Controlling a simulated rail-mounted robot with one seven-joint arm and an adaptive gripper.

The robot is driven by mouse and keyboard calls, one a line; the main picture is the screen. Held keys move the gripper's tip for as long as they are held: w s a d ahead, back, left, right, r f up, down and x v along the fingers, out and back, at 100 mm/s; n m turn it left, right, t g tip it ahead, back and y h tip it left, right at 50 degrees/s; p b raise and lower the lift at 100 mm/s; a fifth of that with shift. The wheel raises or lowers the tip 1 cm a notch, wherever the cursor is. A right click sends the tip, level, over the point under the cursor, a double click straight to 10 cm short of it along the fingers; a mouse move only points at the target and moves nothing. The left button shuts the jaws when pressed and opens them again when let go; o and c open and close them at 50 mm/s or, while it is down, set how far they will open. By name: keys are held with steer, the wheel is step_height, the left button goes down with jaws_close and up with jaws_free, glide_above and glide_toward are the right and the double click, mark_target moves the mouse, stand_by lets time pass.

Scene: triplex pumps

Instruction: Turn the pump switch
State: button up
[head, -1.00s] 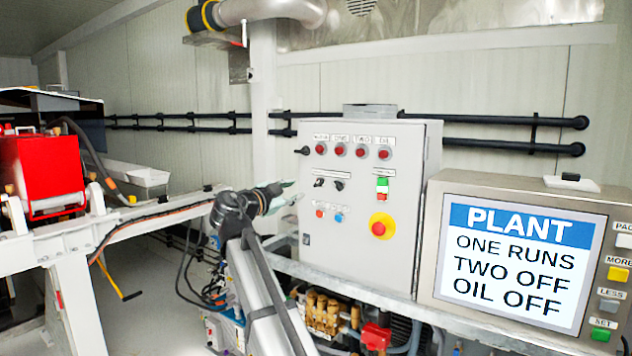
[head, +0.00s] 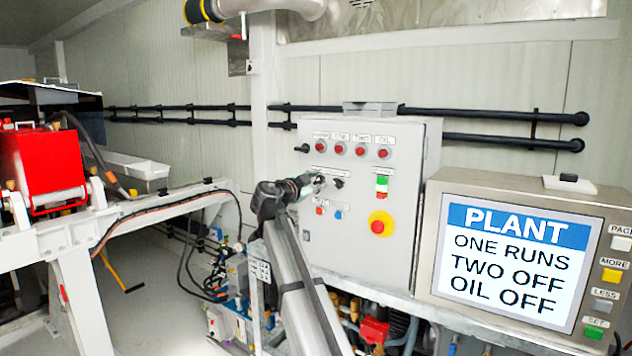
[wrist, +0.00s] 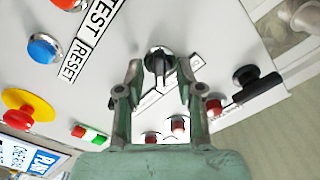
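The grey control panel (head: 345,240) carries two black selector switches side by side under a row of red lamps. The left switch (wrist: 158,62) sits between my fingertips in the wrist view, with a gap showing on each side. The right switch (head: 338,183) is clear of my gripper in the head view. It shows partly behind a finger in the wrist view (wrist: 111,102). My gripper (wrist: 160,70) is open, with its fingers straddling the left switch. In the head view my gripper (head: 314,182) is at the panel face and covers part of that switch. The labels by the switches are too small to read.
A red emergency button on yellow (head: 380,223), a green-and-red push button (head: 382,185) and small red and blue buttons (wrist: 45,48) are nearby. A black handle (wrist: 255,88) sticks out at the panel edge. The display (head: 520,260) reads ONE RUNS, TWO OFF, OIL OFF.

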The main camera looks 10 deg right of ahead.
steer(key=shift+c, duration=0.3)
jaws_close()
